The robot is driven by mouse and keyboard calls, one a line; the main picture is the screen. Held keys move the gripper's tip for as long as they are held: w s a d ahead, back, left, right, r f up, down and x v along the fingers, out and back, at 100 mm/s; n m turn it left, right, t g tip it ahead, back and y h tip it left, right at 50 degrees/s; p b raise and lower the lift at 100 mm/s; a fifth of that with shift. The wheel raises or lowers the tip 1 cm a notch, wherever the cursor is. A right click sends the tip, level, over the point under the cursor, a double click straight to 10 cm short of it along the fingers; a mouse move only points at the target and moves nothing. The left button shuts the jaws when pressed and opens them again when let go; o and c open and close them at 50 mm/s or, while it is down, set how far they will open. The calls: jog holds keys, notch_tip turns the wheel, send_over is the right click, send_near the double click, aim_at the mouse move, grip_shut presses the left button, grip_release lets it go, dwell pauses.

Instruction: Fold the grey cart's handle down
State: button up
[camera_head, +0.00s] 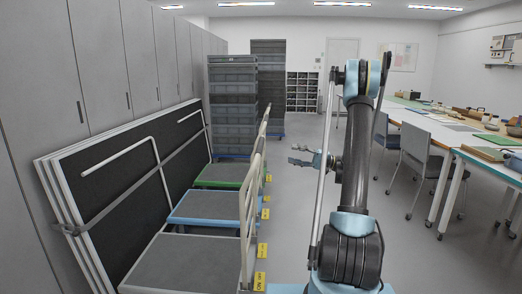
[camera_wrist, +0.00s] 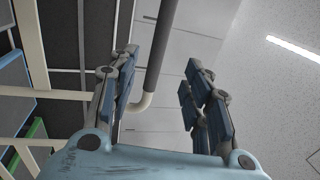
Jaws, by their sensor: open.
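The grey cart (camera_head: 190,266) stands nearest at lower left, its grey deck flat. Its cream handle (camera_head: 246,205) stands upright at the deck's right side. My gripper (camera_head: 295,154) is open, to the right of the upright handles in the head view and pointing left. In the wrist view, my open gripper (camera_wrist: 161,58) has a finger on each side of a dark bar (camera_wrist: 163,50) with a cream bend at its end. This looks like a handle's crossbar with its grip; I cannot tell for sure which cart it belongs to, nor how far it is from the fingers.
A blue-edged cart (camera_head: 205,208) and a green-edged cart (camera_head: 222,174) stand behind the grey one, handles upright too. Stacked crates (camera_head: 232,110) stand behind. Tables and chairs (camera_head: 425,158) are at right; floor between is clear.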

send_near(260, 147)
jog(key=w+a, duration=0.2)
jog(key=a, duration=0.1)
jog(key=w+a, duration=0.1)
jog(key=a, duration=0.2)
jog(key=w+a, duration=0.2)
jog(key=a, duration=0.1)
jog(key=shift+w+a+r, duration=0.1)
jog(key=shift+w+a, duration=0.25)
grip_shut()
